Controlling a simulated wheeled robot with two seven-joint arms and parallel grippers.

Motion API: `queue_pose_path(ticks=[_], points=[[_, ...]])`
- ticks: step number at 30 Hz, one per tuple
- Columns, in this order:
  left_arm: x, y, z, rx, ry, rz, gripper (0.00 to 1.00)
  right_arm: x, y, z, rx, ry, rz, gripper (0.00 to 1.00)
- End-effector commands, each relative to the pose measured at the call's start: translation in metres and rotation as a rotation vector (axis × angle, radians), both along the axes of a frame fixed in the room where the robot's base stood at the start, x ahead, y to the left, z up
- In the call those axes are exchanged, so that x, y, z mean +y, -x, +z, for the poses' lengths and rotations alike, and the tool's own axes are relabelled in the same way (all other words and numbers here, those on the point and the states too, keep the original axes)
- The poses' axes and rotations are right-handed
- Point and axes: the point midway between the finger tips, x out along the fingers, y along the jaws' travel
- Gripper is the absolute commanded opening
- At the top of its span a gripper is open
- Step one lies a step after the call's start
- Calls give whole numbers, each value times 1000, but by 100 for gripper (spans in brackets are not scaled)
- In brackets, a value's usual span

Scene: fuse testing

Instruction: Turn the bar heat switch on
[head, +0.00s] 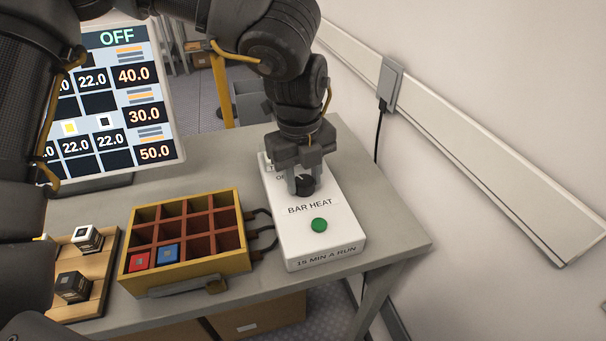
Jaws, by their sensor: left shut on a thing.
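The bar heat box (335,238) is a white case on the right part of the table. It is lettered "BAR HEAT" and "15 MIN A RUN" and has a green round button (319,225). A dark round switch knob (306,184) sits near its far end, below a partly covered "O..." label. My left gripper (303,186) reaches down from above and is shut on the knob. The gripper hides part of the knob and the labels behind it. A screen (128,100) at the back left reads "OFF" at the top. My right gripper does not show.
A yellow compartment tray (186,280) with a red block (139,261) and a blue block (167,254) stands left of the box, joined by dark cables. A wooden rack (98,290) with small cubes is further left. The table's right corner (395,235) is clear beside the wall.

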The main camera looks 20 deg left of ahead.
Motion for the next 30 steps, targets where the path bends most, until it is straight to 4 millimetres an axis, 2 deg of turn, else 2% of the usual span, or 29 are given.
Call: queue_pose_path(ticks=[8, 18, 30], points=[[0, 0, 2, 2, 3, -155, 14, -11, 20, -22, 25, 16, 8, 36], [1, -1, 2, 2, 3, -470, 14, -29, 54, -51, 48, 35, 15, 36], [1, -2, 2, 0, 3, -815, 14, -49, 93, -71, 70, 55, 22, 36]])
